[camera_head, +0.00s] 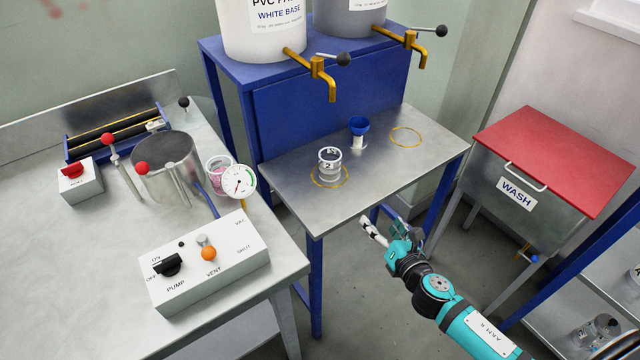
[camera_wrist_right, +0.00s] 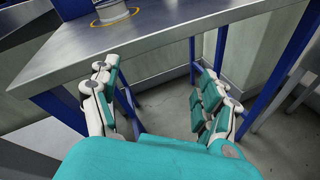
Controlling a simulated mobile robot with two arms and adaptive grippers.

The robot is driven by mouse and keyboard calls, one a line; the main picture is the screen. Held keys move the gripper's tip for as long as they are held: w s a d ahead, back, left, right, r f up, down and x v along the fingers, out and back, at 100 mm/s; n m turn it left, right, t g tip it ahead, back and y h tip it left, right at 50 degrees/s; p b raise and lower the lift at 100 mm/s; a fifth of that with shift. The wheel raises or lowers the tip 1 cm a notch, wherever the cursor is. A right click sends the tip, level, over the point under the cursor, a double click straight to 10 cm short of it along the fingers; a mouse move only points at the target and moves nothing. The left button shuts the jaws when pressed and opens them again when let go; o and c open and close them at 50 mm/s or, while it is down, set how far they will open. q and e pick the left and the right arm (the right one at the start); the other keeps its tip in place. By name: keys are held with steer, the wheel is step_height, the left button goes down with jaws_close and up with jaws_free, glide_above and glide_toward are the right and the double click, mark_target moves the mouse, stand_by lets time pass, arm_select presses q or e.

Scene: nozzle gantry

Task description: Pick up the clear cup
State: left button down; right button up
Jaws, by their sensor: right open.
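A small clear, greyish cup (camera_head: 329,162) with dark markings stands upright on the steel table (camera_head: 285,188), within the left yellow ring. Only its lower part shows at the top of the right wrist view (camera_wrist_right: 113,11). My right gripper (camera_head: 384,232) is open and empty. It is off the table's front edge, to the right and nearer than the cup, and not touching it. In the right wrist view the spread fingers (camera_wrist_right: 158,88) have floor and table legs between them, with the table edge beyond. My left gripper is not in view.
The right yellow ring (camera_head: 405,137) is empty. Two gold taps (camera_head: 322,78) overhang the table's back. A pump box (camera_head: 206,262) and steel pot (camera_head: 165,165) are left; a red-lidded wash bin (camera_head: 555,160) is right.

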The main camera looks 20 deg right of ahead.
steer(key=a+r+n+t+y+b, duration=0.25)
steer(key=a+r+n, duration=0.25)
steer(key=r+n, duration=0.3)
steer(key=p, duration=0.3)
glide_toward(325, 150)
steer(key=shift+w+d+f+m, duration=0.1)
steer(key=shift+w+m, duration=0.1)
steer(key=shift+w, duration=0.2)
steer(key=shift+w+d+m, duration=0.15)
steer(key=shift+w+m, duration=0.05)
steer(key=shift+w, duration=0.2)
steer(key=w, duration=0.2)
steer(key=w+a, duration=0.1)
steer(key=w, duration=0.1)
steer(key=w+a, duration=0.1)
steer(key=w, duration=0.1)
steer(key=shift+w, duration=0.15)
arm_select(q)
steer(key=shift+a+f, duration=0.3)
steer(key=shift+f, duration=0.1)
arm_select(e)
steer(key=shift+d, duration=0.1)
steer(key=c, duration=1.3)
